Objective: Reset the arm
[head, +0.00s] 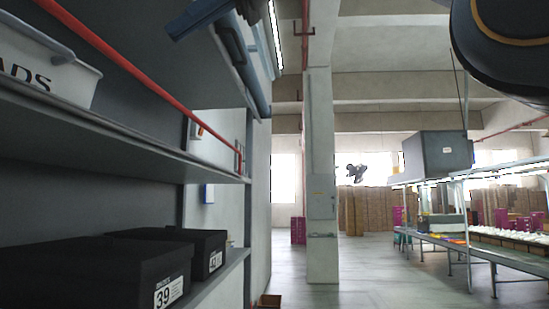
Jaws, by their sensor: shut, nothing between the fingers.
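A dark rounded part of my own arm (505,50) with a tan ring fills the upper right corner, close to the camera. I cannot make out my gripper or its fingers in the head view.
A grey shelf unit (120,150) with a red rail stands close on the left. It holds black shoe boxes (90,275) and a white bin (40,62). A pillar (321,200) stands ahead. A long workbench (500,256) is at right. The floor (375,285) between is clear.

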